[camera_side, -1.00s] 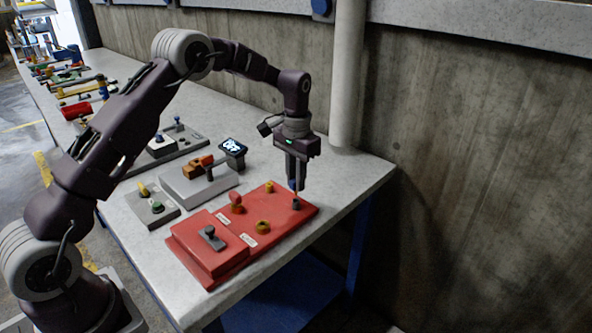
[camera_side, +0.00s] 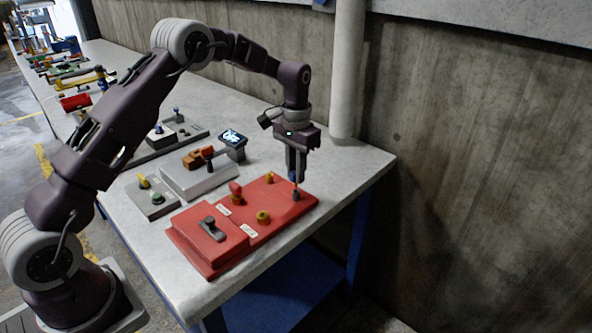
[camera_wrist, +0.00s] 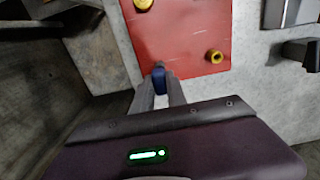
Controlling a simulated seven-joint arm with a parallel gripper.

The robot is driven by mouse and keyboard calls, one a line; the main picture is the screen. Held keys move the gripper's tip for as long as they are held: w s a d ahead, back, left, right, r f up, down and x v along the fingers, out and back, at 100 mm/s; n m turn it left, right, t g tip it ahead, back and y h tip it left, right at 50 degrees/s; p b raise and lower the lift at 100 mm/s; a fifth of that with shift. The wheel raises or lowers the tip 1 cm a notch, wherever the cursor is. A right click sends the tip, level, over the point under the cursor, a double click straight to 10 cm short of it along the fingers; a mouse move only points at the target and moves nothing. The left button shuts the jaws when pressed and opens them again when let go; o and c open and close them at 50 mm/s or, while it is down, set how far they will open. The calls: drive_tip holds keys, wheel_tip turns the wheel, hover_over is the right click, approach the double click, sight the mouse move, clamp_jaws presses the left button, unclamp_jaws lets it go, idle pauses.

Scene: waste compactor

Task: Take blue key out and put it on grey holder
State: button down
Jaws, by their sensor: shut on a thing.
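My gripper (camera_side: 296,179) points down over the far right corner of the red board (camera_side: 281,218). It is shut on the blue key; the key's blue head (camera_wrist: 159,79) shows between the fingers in the wrist view. The key stands about upright at this holder. I cannot tell how far its tip is inside. In the wrist view the holder (camera_wrist: 158,65) shows just beyond the key, mostly hidden.
On the red board are a yellow holder (camera_side: 269,178), another yellow holder (camera_side: 263,217), a red knob (camera_side: 236,190) and a dark handle (camera_side: 212,230). A pipe (camera_side: 347,75) and wall are behind.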

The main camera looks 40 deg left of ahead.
drive_tip(key=shift+f, duration=1.7)
idle(1.0)
drive_tip(key=c, duration=1.3)
unclamp_jaws()
drive_tip(key=shift+o, duration=0.2)
drive_tip(key=shift+r, duration=0.1)
drive_tip(key=shift+c, duration=0.4)
drive_tip(key=shift+r, duration=3.4)
drive_tip(key=shift+r, duration=0.1)
